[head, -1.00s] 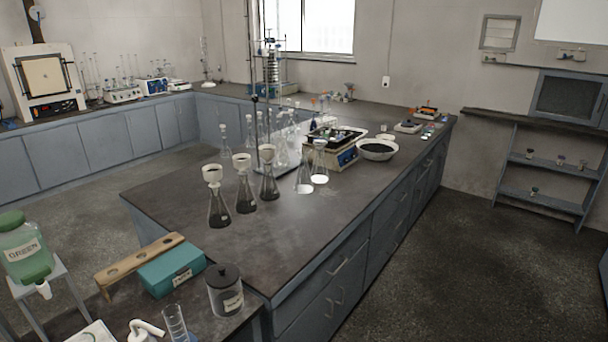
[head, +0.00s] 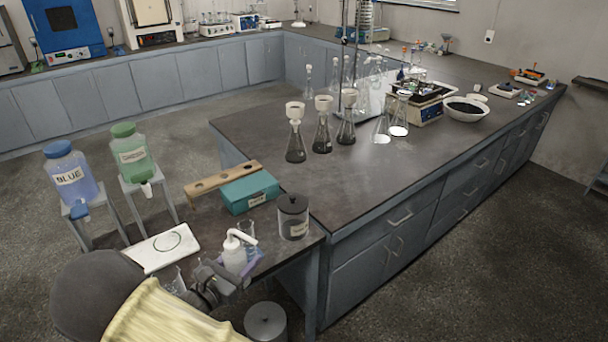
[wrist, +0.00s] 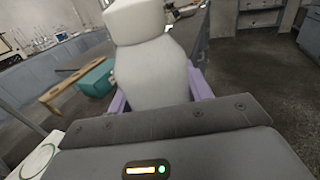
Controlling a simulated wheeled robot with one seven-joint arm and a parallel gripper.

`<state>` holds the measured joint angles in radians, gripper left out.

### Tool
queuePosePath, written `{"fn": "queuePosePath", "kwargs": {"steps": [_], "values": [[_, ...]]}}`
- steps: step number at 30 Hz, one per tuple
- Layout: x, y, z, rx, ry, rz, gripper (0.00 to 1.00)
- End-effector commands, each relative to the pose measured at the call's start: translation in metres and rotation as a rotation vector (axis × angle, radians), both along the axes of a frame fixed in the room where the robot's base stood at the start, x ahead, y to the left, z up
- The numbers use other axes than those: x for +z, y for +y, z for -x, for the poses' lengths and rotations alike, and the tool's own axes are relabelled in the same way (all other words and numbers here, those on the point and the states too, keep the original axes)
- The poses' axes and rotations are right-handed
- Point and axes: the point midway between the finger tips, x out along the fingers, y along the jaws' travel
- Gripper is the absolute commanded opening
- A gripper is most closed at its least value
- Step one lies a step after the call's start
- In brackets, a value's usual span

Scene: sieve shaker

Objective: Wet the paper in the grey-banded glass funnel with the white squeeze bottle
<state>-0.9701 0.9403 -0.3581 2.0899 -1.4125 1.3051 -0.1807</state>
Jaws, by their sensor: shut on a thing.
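The white squeeze bottle (head: 234,258) with its bent spout is upright at the front of the near bench. My gripper (head: 240,268) is shut on its body, with purple fingers on both sides. In the wrist view the bottle (wrist: 150,75) fills the middle, between the fingers. Whether its base touches the bench is hidden. Three dark flasks carry white cup-shaped funnels (head: 295,111), (head: 323,104) and (head: 348,98) on the long bench, well beyond my gripper. A grey band cannot be made out on any funnel, and the paper is too small to tell.
Near the bottle stand a dark-lidded jar (head: 293,218), a teal box (head: 250,190), a wooden rack (head: 222,180), a white tray (head: 150,256) and a glass beaker (head: 247,229). Blue (head: 70,175) and green (head: 133,155) jugs stand at left. The long bench's near part is clear.

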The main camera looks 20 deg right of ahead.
Motion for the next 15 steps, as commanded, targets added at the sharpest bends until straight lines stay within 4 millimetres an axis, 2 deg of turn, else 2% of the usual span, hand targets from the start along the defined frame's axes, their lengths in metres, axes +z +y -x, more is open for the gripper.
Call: {"fn": "queuePosePath", "kwargs": {"steps": [8, 15], "values": [[-0.011, -0.020, -0.015, 0.161, 0.006, 0.006, 0.44], [-0.040, -0.040, -0.026, 0.407, 0.012, 0.010, 0.44]]}}
